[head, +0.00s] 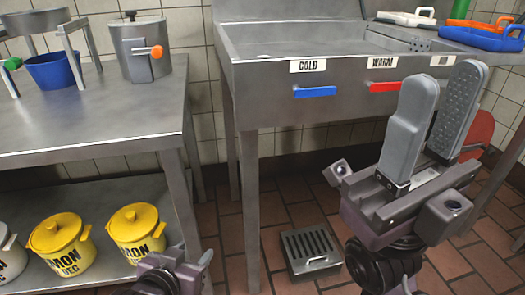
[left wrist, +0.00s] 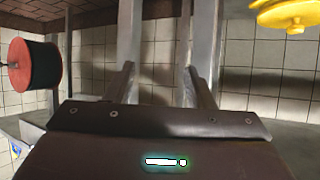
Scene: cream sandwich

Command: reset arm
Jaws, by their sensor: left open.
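The task names no object, only my arms. My right gripper (head: 440,90) stands at the right of the head view, in front of the sink, its two grey padded fingers pointing up. A gap shows between them, and nothing is held. My left gripper (head: 172,272) is low at the bottom edge of the head view, beside the lower shelf, its fingers not clearly visible there. In the left wrist view the left gripper (left wrist: 162,80) has its fingers wide apart, with only tiled wall between them.
A metal sink (head: 290,95) with blue and red handles stands at the back. A steel table (head: 90,120) at left bears a blue bucket (head: 52,70) and a metal pot (head: 140,62). Yellow pots (head: 62,250) sit on its lower shelf. A grated floor box (head: 312,250) lies below the sink.

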